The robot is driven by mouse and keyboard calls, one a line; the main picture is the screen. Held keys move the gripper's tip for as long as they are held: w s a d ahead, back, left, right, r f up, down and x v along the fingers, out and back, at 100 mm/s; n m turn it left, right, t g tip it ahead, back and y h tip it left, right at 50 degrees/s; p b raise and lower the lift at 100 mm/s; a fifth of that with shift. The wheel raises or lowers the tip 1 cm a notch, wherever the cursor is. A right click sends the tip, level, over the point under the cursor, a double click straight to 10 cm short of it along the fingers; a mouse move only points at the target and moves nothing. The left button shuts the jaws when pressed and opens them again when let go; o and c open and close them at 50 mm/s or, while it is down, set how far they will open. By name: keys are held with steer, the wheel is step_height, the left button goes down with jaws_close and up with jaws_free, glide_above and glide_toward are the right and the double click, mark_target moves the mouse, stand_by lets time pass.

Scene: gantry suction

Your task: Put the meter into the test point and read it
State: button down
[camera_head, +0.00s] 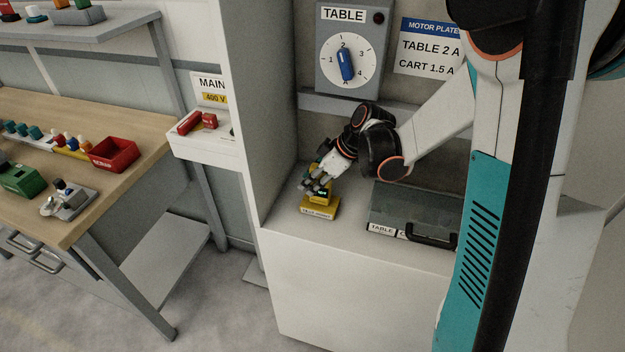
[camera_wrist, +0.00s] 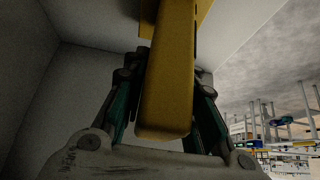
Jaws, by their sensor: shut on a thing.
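The meter (camera_head: 323,196) is yellow with a small lit green display. My gripper (camera_head: 316,188) is shut on it over the cabinet top. The test point (camera_head: 319,210) is a low yellow block with a white label on its front, standing on the cabinet top. The meter is upright directly over the block; whether it is fully seated in it cannot be told. In the wrist view the meter's yellow body (camera_wrist: 168,85) lies between my fingers, and part of the yellow block (camera_wrist: 204,10) shows beyond its far end. The display is too small to read.
A grey lidded box (camera_head: 400,205) with a black handle stands right of the test point. A dial box (camera_head: 346,62) labelled TABLE and a motor plate sign (camera_head: 430,48) are on the wall. A wooden bench (camera_head: 125,128) with a red bin (camera_head: 114,153) is at left.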

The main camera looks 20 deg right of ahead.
steer(key=c, duration=1.2)
jaws_free()
steer(key=v, duration=1.2)
